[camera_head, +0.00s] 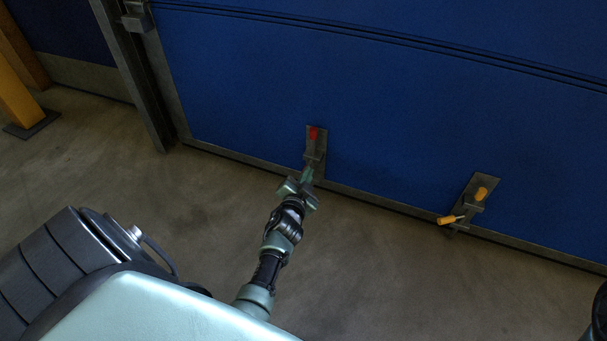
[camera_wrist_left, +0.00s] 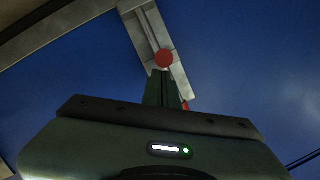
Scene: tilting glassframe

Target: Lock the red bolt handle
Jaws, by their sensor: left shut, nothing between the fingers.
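The red bolt handle (camera_head: 314,133) sits on a grey metal plate (camera_head: 322,142) low on the blue panel in the head view. In the left wrist view, a round red knob (camera_wrist_left: 164,58) shows on the grey plate (camera_wrist_left: 146,28), just beyond my fingertips. A small red part (camera_wrist_left: 185,106) shows to the right of the fingers, mostly hidden. My left gripper (camera_head: 308,171) is shut and empty, close below the red handle, with the fingers (camera_wrist_left: 163,76) pointing at the plate. I cannot tell whether they touch it. My right gripper is not in view.
A second bolt plate (camera_head: 471,195) with orange handles (camera_head: 447,220) is to the right on the blue panel (camera_head: 400,120). A dark upright frame (camera_head: 137,75) and a yellow post (camera_head: 18,100) stand at left. The concrete floor (camera_head: 400,280) in front is clear.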

